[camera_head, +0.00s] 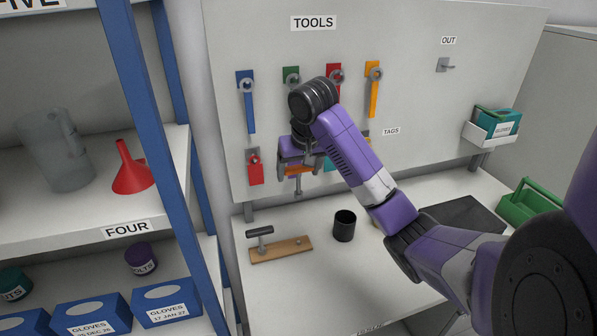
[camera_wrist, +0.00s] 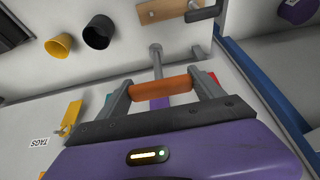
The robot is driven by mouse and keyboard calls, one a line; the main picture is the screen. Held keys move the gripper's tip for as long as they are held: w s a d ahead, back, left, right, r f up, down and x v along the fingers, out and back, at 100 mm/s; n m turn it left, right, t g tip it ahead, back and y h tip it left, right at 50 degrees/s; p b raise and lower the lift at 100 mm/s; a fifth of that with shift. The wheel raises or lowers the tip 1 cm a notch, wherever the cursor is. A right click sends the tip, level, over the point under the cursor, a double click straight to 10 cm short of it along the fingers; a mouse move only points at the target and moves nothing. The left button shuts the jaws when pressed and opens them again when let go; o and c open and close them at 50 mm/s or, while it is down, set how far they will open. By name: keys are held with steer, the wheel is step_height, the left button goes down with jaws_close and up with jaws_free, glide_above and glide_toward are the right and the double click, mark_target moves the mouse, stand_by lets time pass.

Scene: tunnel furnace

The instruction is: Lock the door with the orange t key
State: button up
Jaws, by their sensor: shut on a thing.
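My gripper (camera_head: 299,168) is in front of the white tool board, above the workbench. In the wrist view its two grey fingers are shut on the orange handle of a T key (camera_wrist: 160,86). The key's grey stem runs out from the middle of the handle, away from the palm, and has a round end. In the head view the key is mostly hidden by the gripper, with its stem pointing down. I cannot make out a door or keyhole in either view.
Coloured tags hang on the board (camera_head: 420,100), including a blue one (camera_head: 249,112) and an orange one (camera_head: 374,95). On the bench are a wooden block with a dark T handle (camera_head: 280,250) and a black cup (camera_head: 344,226). A blue-posted shelf (camera_head: 150,130) stands at left.

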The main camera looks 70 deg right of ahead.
steer(key=shift+r, duration=0.1)
steer(key=shift+r, duration=1.9)
